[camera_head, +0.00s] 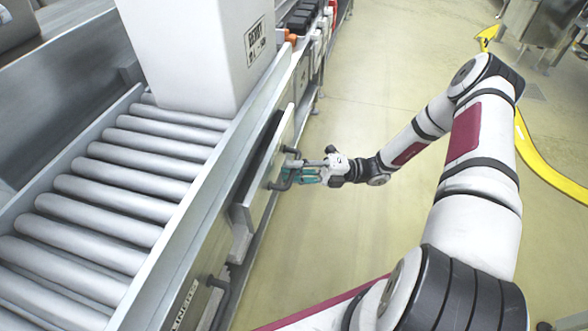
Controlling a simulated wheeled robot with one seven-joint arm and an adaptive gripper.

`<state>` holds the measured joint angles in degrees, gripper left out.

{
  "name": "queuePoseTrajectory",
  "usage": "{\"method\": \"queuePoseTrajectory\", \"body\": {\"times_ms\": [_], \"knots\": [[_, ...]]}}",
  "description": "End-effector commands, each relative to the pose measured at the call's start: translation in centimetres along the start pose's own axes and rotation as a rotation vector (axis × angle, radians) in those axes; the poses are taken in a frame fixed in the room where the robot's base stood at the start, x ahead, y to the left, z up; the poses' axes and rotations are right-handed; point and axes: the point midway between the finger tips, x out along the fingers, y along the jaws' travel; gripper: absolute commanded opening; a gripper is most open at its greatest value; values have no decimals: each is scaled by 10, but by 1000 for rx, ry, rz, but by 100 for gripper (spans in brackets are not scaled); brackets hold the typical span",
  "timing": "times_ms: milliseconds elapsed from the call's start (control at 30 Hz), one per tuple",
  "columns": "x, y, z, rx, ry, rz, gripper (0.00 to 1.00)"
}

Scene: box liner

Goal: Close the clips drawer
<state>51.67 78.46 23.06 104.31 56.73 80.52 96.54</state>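A drawer under the right side of the roller conveyor, which I take to be the clips drawer, has a pale front panel (263,196). The panel stands out from the conveyor frame, with a dark gap behind it, so the drawer looks partly open. No clips label is readable on it. My gripper (296,174), with teal fingers, is at the dark bar handle (280,184) on the panel's outer side. The fingers overlap the handle in this view. I cannot tell whether they touch it or how far apart they are.
A tall white box (190,55) stands on the conveyor rollers (110,205). Another drawer front with a label (186,302) and a dark handle (221,300) is nearer. Bins (310,25) line the far end. The floor (370,80) to the right is mostly clear, with a yellow strip (545,160).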

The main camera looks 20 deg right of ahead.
Motion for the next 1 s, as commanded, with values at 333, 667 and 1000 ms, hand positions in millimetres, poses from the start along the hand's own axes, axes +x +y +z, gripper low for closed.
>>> {"method": "queuePoseTrajectory", "body": {"times_ms": [333, 667, 1000], "knots": [[1, 0, 0, 1, 0, 0, 0], [39, -9, 16, 2, 1, -1, 0], [41, -9, 18, 1, -2, -1, 30]]}}
